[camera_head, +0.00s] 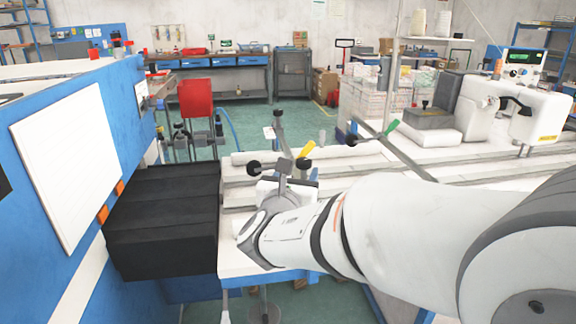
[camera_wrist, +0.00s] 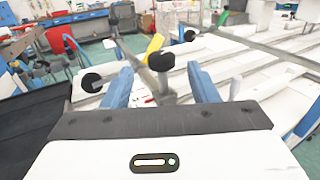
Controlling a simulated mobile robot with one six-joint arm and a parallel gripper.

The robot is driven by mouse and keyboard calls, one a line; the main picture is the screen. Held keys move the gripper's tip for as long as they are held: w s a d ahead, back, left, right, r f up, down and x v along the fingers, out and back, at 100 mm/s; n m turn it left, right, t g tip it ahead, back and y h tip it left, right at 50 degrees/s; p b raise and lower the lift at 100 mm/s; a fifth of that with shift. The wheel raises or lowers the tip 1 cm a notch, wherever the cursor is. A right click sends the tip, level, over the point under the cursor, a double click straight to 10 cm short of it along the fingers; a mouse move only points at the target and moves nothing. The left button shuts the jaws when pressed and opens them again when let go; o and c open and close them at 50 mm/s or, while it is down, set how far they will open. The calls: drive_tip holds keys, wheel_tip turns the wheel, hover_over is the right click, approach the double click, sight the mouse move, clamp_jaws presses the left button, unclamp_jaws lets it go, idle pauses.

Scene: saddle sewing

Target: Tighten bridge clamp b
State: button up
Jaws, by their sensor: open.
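A clamp (camera_head: 281,130) with a grey bar, black round knobs and a yellow handle (camera_head: 306,149) stands at the left end of the white work table. No label shows whether it is clamp b. My gripper (camera_head: 288,176) is at this clamp and partly hidden by my wrist in the head view. In the wrist view, my gripper (camera_wrist: 160,72) has its two blue fingers apart. The clamp's black knob (camera_wrist: 161,62) appears between the fingers, with a visible gap on each side. I cannot tell how deep it sits between them. A second clamp bar (camera_head: 402,152) lies to the right.
White table rails (camera_head: 480,165) run off to the right, with a white sewing machine (camera_head: 512,105) behind. A black stepped block (camera_head: 162,220) stands left of the table, beside a blue panel (camera_head: 140,110). A red chair (camera_head: 196,98) is on the floor behind.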

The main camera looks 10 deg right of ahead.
sight(302, 164)
drive_tip(key=x, duration=0.6)
drive_tip(key=shift+w+d, duration=0.2)
drive_tip(key=shift+w, duration=0.15)
drive_tip(key=c, duration=0.9)
drive_tip(key=shift+a, duration=0.15)
drive_tip(key=shift+c, duration=0.2)
drive_tip(key=shift+h, duration=0.3)
